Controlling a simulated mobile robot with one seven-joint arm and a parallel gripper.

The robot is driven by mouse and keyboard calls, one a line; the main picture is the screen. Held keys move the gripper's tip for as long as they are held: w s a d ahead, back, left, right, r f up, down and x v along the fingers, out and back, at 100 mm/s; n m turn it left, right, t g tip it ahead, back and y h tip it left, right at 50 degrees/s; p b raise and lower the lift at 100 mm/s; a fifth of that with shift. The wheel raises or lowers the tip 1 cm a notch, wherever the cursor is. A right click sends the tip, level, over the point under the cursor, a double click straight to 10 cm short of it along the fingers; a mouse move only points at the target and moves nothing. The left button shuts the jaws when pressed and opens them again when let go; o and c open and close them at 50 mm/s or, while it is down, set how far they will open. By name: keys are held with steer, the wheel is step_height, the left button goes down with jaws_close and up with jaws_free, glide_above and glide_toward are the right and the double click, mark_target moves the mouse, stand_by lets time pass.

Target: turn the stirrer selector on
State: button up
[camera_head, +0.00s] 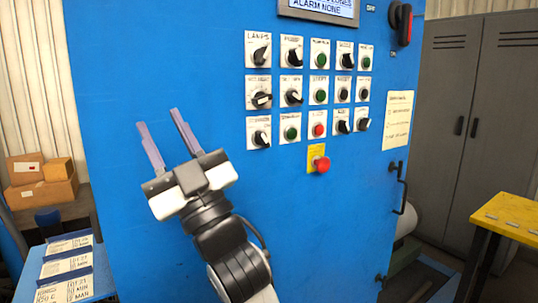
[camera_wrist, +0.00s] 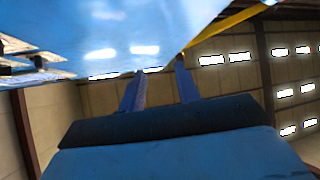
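A blue control panel (camera_head: 200,70) carries rows of selectors and buttons on small white plates. Black selector knobs include the one labelled LAMPS (camera_head: 259,54), one below it (camera_head: 262,98), one beside that (camera_head: 293,97) and one at the lower left (camera_head: 260,138). Most labels are too blurred to read, so I cannot tell which is the stirrer selector. My gripper (camera_head: 157,118) is open and empty, left of the selectors and in front of bare panel. Its two fingers also show apart in the wrist view (camera_wrist: 159,66), below the blue surface.
A red mushroom button (camera_head: 321,164) on a yellow plate sits below the rows. A red-and-black handle (camera_head: 402,22) is at the panel's upper right and a door handle (camera_head: 401,190) lower down. A yellow table (camera_head: 512,216) stands at right, cardboard boxes (camera_head: 40,192) at left.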

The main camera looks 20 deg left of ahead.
steer(key=w+d+f+m+t+h+b, duration=0.1)
steer(key=w+d+m+t+h+b, duration=0.15)
steer(key=w+d+h, duration=0.45)
steer(key=h+b, duration=0.3)
steer(key=h, duration=0.3)
glide_toward(265, 139)
steer(key=shift+m, duration=0.45)
steer(key=p+x, duration=0.3)
steer(key=x, duration=0.5)
steer(key=shift+w+a, duration=0.1)
steer(key=shift+a, duration=0.05)
jaws_close()
